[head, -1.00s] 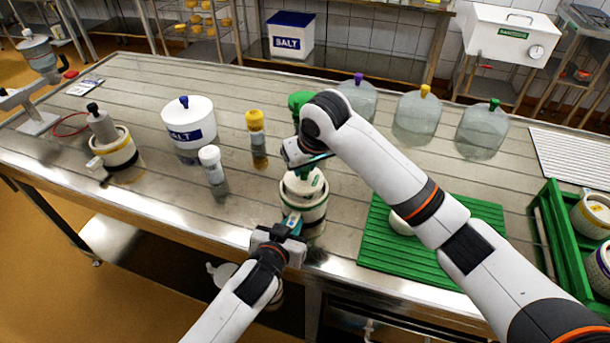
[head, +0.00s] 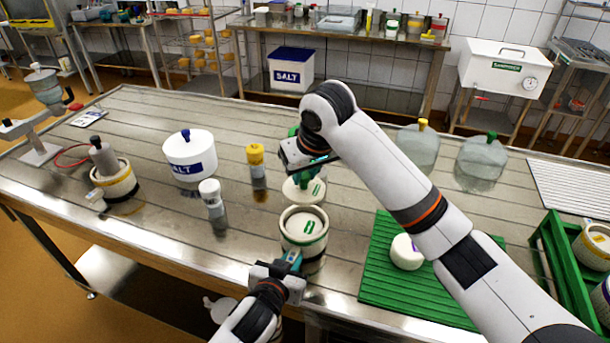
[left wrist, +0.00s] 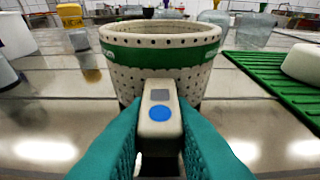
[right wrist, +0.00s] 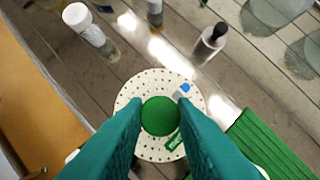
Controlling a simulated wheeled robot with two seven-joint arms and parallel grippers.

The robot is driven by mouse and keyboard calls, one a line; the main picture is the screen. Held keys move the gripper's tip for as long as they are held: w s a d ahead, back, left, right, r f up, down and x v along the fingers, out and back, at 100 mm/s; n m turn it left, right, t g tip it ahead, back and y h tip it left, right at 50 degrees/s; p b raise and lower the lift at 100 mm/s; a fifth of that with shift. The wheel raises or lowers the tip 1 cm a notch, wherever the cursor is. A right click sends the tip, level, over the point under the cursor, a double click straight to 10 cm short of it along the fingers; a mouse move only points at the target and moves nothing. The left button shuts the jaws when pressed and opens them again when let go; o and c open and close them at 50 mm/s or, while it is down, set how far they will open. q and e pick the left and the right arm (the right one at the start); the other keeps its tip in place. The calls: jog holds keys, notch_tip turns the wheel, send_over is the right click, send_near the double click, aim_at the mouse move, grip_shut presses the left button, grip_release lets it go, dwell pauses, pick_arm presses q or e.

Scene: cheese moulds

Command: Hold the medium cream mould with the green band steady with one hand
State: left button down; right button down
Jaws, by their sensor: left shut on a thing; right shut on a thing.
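The medium cream mould with the green band (head: 303,247) stands upright on the steel table. The left wrist view shows its perforated wall and green-banded rim (left wrist: 160,62). My left gripper (head: 290,262) is shut on its pale front tab with a blue dot (left wrist: 160,112). A pale disc with a green mark shows inside the mould's rim in the head view. My right gripper (head: 308,158) is shut on the green knob (right wrist: 158,116) of a round perforated lid (right wrist: 135,98). The lid (head: 298,192) is apart from the mould, above and behind it. The lid's underside is hidden.
A green ridged mat (head: 385,285) with a white cheese (head: 405,255) lies to the right, beside a green crate (head: 565,270). A white bottle (head: 211,198), a yellow-capped bottle (head: 256,155) and a salt pot (head: 190,155) stand left. Bare table separates them from the mould.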

aim_at(305, 177)
jog(key=shift+r, duration=3.45)
pick_arm(q)
jog(key=c, duration=1.2)
grip_release()
